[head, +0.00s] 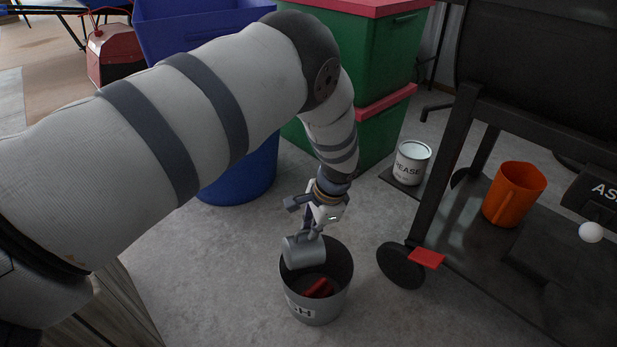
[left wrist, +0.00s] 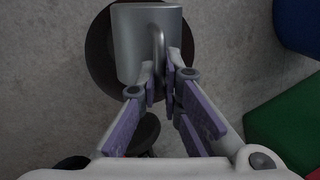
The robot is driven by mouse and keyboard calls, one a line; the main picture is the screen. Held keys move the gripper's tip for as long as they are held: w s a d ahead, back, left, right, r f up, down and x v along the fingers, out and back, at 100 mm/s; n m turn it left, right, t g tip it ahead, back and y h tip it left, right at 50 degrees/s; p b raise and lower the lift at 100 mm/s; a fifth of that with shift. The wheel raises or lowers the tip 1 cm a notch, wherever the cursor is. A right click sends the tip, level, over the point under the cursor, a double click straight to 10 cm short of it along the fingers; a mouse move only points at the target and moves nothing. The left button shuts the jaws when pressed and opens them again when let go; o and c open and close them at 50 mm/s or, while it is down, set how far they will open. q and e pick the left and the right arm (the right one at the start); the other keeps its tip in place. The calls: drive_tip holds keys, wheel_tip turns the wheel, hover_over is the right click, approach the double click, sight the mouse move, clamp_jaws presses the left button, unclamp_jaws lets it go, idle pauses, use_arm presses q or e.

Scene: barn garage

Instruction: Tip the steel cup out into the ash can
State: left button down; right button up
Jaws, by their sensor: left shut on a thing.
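The steel cup (head: 303,251) is a grey metal cup, held tilted over the mouth of the ash can. My left gripper (head: 316,228) is shut on its handle, and the cup also shows in the left wrist view (left wrist: 138,45) with the handle between the fingers (left wrist: 163,88). The ash can (head: 315,306) is a grey bin standing on the floor, its label partly readable. A red thing (head: 319,288) lies inside the can. In the left wrist view the cup hides much of the can's dark opening (left wrist: 101,60). My right gripper is not in view.
A black grill cart stands at the right, with an orange mug (head: 514,194) on its lower shelf and a wheel (head: 401,265) near the can. A white grease tin (head: 410,163), green boxes (head: 369,130) and a blue bin (head: 240,172) stand behind. Bare concrete surrounds the can's left.

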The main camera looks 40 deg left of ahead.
use_arm(q)
drive_tip(key=w+b, duration=0.1)
drive_tip(key=b, duration=0.1)
drive_tip(key=g+y+b, duration=0.1)
drive_tip(key=shift+w+d+f+g+b, duration=0.3)
drive_tip(key=shift+w+d+f+b, duration=0.05)
drive_tip(key=shift+d, duration=0.05)
drive_tip(key=shift+w+d+r+g+b, duration=0.2)
drive_tip(key=shift+w+r+g+b, duration=0.15)
drive_tip(key=shift+b, duration=0.35)
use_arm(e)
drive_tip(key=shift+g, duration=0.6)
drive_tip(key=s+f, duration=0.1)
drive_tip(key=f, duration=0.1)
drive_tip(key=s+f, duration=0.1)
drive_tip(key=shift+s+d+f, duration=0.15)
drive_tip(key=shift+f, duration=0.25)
